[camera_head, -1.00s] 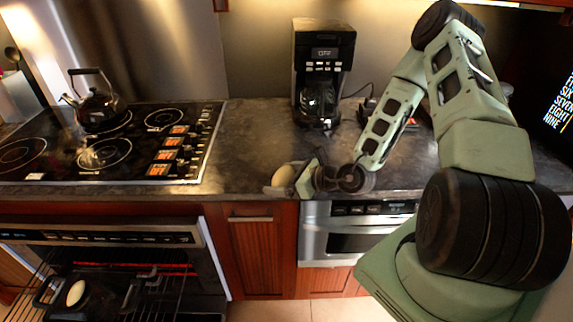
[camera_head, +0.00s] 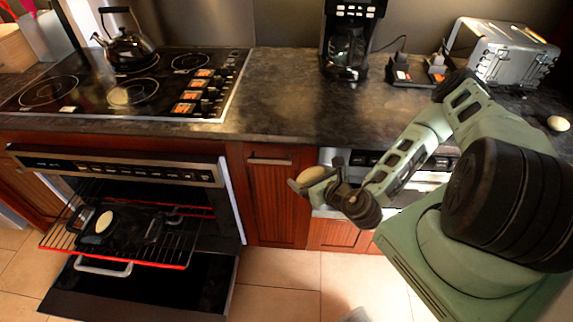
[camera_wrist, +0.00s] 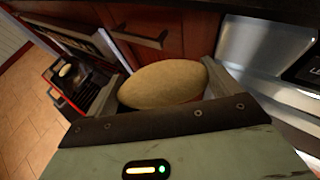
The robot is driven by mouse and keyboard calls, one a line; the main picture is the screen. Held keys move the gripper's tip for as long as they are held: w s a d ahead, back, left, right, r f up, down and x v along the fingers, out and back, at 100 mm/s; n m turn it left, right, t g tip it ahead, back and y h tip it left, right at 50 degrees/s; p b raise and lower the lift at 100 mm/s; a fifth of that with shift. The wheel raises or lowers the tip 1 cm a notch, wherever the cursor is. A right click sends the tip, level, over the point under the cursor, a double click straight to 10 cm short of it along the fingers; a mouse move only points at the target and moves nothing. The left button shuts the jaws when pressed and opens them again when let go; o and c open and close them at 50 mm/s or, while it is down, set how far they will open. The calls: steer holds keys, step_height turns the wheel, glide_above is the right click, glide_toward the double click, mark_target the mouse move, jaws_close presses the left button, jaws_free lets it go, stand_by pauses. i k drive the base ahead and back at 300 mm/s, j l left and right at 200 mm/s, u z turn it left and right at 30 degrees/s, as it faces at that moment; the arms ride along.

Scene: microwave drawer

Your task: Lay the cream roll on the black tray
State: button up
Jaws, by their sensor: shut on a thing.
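A cream roll (camera_head: 311,174) is held in my gripper (camera_head: 305,183), in front of the cabinets and below the counter edge. The wrist view shows the roll (camera_wrist: 163,83) large between the two fingers of my gripper (camera_wrist: 165,90). The black tray (camera_head: 148,232) lies on the pulled-out rack of the open oven at the lower left. A pale roll-like piece (camera_head: 104,222) lies on its left part. The tray also shows small at the left of the wrist view (camera_wrist: 88,92). My gripper is to the right of the tray and well apart from it.
The oven door (camera_head: 150,290) is folded down below the rack (camera_head: 70,244). A kettle (camera_head: 128,48) stands on the stovetop. A coffee maker (camera_head: 347,45), a toaster (camera_head: 508,52) and another pale roll (camera_head: 558,123) are on the counter (camera_head: 290,95). Floor between gripper and oven is open.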

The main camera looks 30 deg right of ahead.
mark_target(129, 234)
steer(key=k+j, duration=0.15)
steer(key=j, duration=0.15)
steer(key=k+j, duration=0.15)
steer(key=j, duration=0.15)
steer(key=k+j, duration=0.15)
steer(key=j, duration=0.15)
steer(key=i+j, duration=0.1)
steer(key=j, duration=0.7)
steer(key=i+j, duration=0.1)
steer(key=j, duration=0.7)
steer(key=i+j, duration=0.2)
steer(key=j, duration=0.15)
steer(key=i+j, duration=0.2)
steer(key=j, duration=0.15)
steer(key=i+j, duration=0.2)
steer(key=j, duration=0.2)
steer(key=i+j, duration=0.2)
steer(key=j, duration=0.15)
steer(key=i+j, duration=0.2)
steer(key=j, duration=0.15)
steer(key=i+j+z, duration=0.1)
steer(key=j, duration=0.25)
steer(key=i, duration=0.1)
